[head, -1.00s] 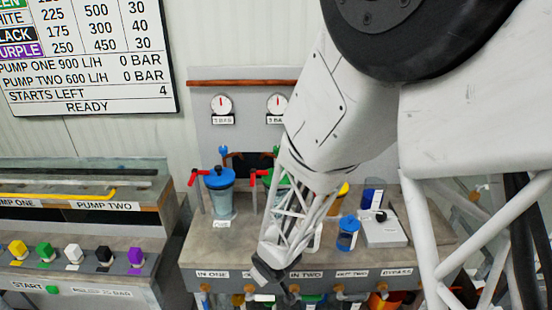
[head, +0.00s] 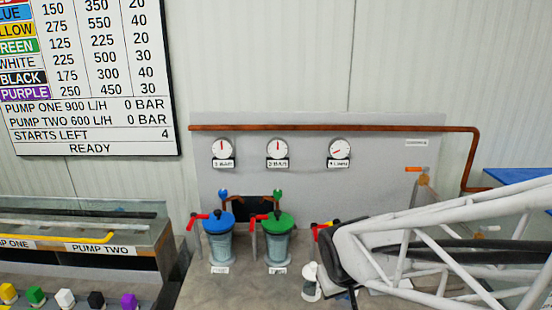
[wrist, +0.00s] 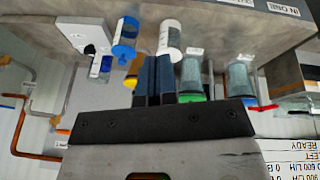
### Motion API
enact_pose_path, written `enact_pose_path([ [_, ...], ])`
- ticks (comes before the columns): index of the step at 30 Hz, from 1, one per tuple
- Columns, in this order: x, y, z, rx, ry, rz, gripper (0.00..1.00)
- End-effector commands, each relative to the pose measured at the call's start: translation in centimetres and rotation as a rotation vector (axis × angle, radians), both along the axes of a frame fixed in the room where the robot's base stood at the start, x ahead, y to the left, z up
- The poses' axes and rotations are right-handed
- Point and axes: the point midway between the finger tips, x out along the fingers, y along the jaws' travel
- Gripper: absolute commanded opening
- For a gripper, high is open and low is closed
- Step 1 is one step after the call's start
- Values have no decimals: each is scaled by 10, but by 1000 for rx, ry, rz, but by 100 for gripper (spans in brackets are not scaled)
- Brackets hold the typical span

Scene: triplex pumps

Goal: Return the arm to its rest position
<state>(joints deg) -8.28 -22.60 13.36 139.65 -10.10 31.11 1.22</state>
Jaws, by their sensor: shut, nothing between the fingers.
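My gripper (wrist: 153,78) shows in the wrist view with its dark fingers shut together and nothing between them. In that view it is pointed towards the bench, which appears upside down, with containers beyond the fingertips. In the head view my arm (head: 430,245) reaches across the lower right, its pale lattice link and dark joint in front of the bench's right part. The gripper itself does not show in the head view. The arm hides part of the bench top there.
A blue-lidded canister (head: 219,240) and a green-lidded canister (head: 278,240) stand on the bench. Behind them are gauges (head: 278,149) and a copper pipe (head: 330,128). Coloured cubes (head: 65,298) sit at lower left. The wrist view shows a blue-capped jar (wrist: 124,40) and a white cylinder (wrist: 170,38).

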Motion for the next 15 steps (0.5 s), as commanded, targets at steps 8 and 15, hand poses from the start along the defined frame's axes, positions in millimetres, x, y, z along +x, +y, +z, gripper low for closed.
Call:
enact_pose_path([
  [8,-55,-30,51,41,38,-134,0],
  [15,-103,-45,82,85,74,-223,0],
])
